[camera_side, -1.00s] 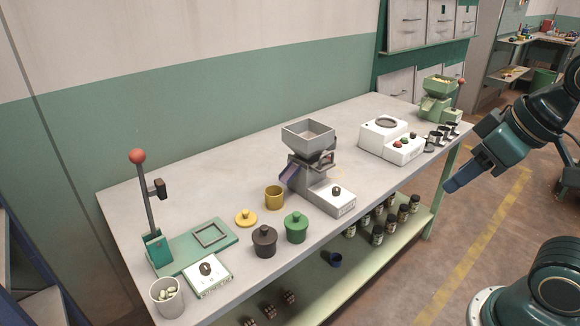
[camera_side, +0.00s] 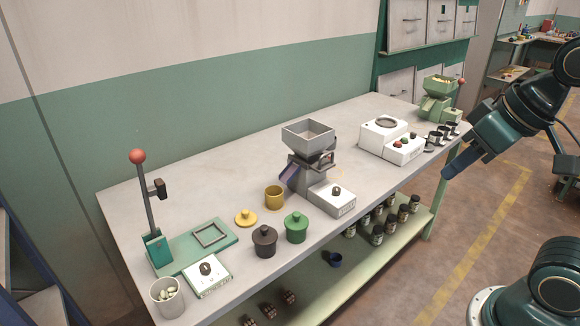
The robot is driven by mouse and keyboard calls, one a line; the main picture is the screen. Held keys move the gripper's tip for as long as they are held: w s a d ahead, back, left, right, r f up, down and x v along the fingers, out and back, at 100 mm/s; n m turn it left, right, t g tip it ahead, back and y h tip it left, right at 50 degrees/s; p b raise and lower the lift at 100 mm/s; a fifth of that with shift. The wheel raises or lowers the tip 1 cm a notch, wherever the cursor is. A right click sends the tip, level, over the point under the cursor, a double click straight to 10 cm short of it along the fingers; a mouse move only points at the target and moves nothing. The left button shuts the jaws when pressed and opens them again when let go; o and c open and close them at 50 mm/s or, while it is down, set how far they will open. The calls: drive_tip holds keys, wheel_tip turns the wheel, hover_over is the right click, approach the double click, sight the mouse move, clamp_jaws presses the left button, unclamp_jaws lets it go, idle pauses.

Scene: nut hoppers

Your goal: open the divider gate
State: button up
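A grey hopper (camera_side: 308,134) with a square open top stands on a grey machine body near the middle of the bench. A dark handle-like part (camera_side: 327,158) shows at the right of its neck, and a bluish chute (camera_side: 290,172) slopes down at its left. I cannot tell which part is the divider gate, nor whether it is open. A smaller green hopper (camera_side: 440,84) with pale contents stands at the bench's far right end. My gripper (camera_side: 452,171) hangs off the bench's right front edge, pointing down-left, apart from everything. Its fingers overlap in this view.
White control boxes (camera_side: 392,140) stand right of the grey hopper, with small dark jars (camera_side: 437,137) beyond. A yellow cup (camera_side: 274,197), lidded pots (camera_side: 264,241) and a red-knobbed lever press (camera_side: 150,215) stand left. The bench's back strip is clear.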

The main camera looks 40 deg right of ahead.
drive_tip(key=w+d+r+m+g, duration=0.15)
drive_tip(key=w+m, duration=0.25)
drive_tip(key=w, duration=0.4)
drive_tip(key=w+d+m, duration=0.3)
drive_tip(key=w+m, duration=0.1)
drive_tip(key=w, duration=0.5)
drive_tip(key=w+d+r+m+g, duration=0.15)
drive_tip(key=w+m, duration=0.25)
drive_tip(key=w, duration=0.4)
drive_tip(key=w+d+f+m, duration=0.5)
drive_tip(key=w+f, duration=0.1)
drive_tip(key=w, duration=0.2)
drive_tip(key=shift+w, duration=0.4)
drive_tip(key=shift+f, duration=0.1)
hover_over(328, 167)
drive_tip(key=x, duration=0.4)
drive_tip(key=s+x, duration=0.1)
drive_tip(key=x, duration=0.3)
drive_tip(key=s+x, duration=0.1)
drive_tip(key=x, duration=0.4)
drive_tip(key=shift+s+f, duration=0.25)
drive_tip(key=shift+f, duration=0.05)
clamp_jaws()
